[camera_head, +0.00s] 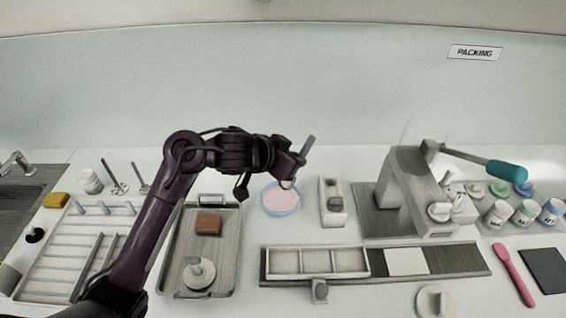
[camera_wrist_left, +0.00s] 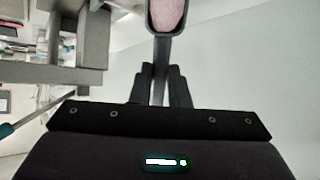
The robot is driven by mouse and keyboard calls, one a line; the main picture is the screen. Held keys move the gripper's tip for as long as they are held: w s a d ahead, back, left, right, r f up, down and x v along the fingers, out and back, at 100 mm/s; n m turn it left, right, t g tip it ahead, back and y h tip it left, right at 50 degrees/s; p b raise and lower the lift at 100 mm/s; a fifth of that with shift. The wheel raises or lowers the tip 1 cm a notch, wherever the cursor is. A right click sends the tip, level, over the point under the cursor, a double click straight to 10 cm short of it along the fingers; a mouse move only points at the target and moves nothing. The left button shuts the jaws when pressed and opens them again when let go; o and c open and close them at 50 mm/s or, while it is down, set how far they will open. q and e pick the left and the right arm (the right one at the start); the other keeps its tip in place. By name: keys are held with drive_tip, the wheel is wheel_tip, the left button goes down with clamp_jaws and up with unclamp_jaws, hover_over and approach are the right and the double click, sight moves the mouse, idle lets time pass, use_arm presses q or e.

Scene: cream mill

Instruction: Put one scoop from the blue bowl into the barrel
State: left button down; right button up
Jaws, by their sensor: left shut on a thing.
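My left gripper (camera_head: 296,164) is shut on the grey handle of a scoop (camera_head: 307,147). Its fingers (camera_wrist_left: 160,86) clasp the handle in the left wrist view. The scoop head (camera_wrist_left: 167,14) shows pink material inside it, and its far end is cut off by the frame. A grey machine (camera_head: 408,180) with a teal-gripped lever stands to the right; I cannot tell which part is the barrel. My right gripper is out of view.
A grey tray (camera_head: 222,285) holds a brown block and a round knobbed piece. A three-compartment tray (camera_head: 318,276) lies in front. Lidded jars (camera_head: 525,213) and a pink spatula (camera_head: 512,272) are at the right.

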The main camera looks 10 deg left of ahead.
sight(283, 185)
use_arm(q)
drive_tip(key=d+m+h, duration=0.1)
drive_tip(key=m, duration=0.1)
drive_tip(key=w+f+m+g+h, duration=0.1)
drive_tip(key=m, duration=0.1)
drive_tip(key=shift+d+g+p, duration=0.3)
drive_tip(key=shift+d+p, duration=0.05)
drive_tip(key=shift+f+m+g+h, duration=0.35)
drive_tip(key=shift+m+h, duration=0.35)
drive_tip(key=shift+m, duration=0.3)
drive_tip(key=a+m, duration=0.1)
drive_tip(key=s+a+m+g+h+p, duration=0.1)
drive_tip(key=m, duration=0.1)
drive_tip(key=s+a+m+g+h, duration=0.1)
drive_tip(key=a, duration=0.1)
drive_tip(key=shift+g, duration=0.25)
drive_tip(key=shift+h, duration=0.3)
drive_tip(key=shift+f+b, duration=1.55)
drive_tip(key=shift+f, duration=0.45)
drive_tip(key=shift+d+f+m+b, duration=0.1)
drive_tip(key=shift+f+m+b, duration=0.2)
drive_tip(key=shift+f+b, duration=1.05)
drive_tip(key=shift+f+p, duration=0.3)
drive_tip(key=shift+r+p, duration=2.5)
drive_tip(key=shift+r, duration=0.55)
